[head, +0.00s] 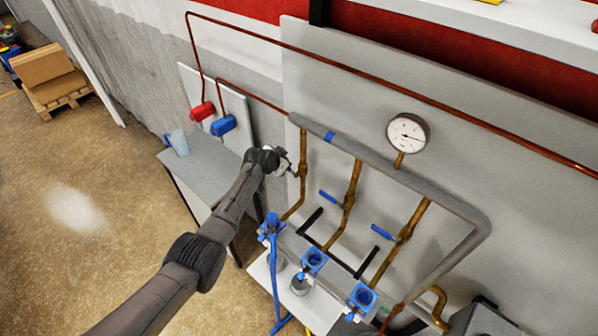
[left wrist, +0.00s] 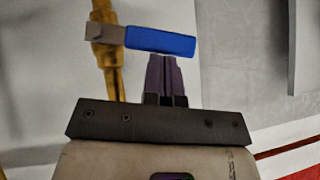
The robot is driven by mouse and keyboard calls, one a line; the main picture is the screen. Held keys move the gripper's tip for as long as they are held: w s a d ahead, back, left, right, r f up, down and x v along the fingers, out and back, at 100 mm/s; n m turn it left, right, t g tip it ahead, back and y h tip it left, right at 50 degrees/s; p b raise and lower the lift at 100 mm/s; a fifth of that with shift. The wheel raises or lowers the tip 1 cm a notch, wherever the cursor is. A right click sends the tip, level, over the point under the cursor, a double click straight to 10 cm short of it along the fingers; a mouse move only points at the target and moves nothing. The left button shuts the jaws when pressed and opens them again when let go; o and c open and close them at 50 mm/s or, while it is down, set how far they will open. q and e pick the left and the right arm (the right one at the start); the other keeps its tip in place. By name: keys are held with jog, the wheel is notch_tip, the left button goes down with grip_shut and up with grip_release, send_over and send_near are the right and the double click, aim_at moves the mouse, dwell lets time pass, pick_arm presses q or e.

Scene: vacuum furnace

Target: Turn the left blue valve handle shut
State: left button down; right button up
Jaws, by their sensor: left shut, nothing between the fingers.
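The left blue valve handle (left wrist: 160,40) shows in the left wrist view as a flat blue lever with a grey end, fixed to a brass valve (left wrist: 104,35) on a brass pipe. It lies almost level across that picture, square to the pipe. My left gripper (left wrist: 164,62) is shut and empty, its dark fingertips right at the handle's lower edge. I cannot tell whether they touch it. In the head view my left gripper (head: 288,168) is beside the leftmost brass pipe (head: 301,185) and hides most of that handle. My right gripper is not in view.
The middle valve handle (head: 330,197) and right valve handle (head: 382,232) stick out from neighbouring brass pipes. A grey manifold pipe (head: 370,157) with a gauge (head: 408,132) runs above. Blue-topped pump fittings (head: 314,260) stand below. A grey table (head: 205,180) is at the left.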

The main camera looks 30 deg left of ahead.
pick_arm(q)
jog(key=shift+s+d+f, duration=0.2)
jog(key=shift+d+f, duration=0.2)
jog(key=shift+d, duration=0.2)
jog(key=shift+r+p, duration=0.1)
jog(key=shift+p, duration=0.25)
jog(key=w+r+p+v, duration=0.2)
jog(key=p+v, duration=0.1)
jog(key=v, duration=0.9)
jog(key=shift+s+r+p, duration=0.25)
jog(key=shift+s+p, duration=0.05)
jog(key=shift+p, duration=0.1)
jog(key=shift+d, duration=0.15)
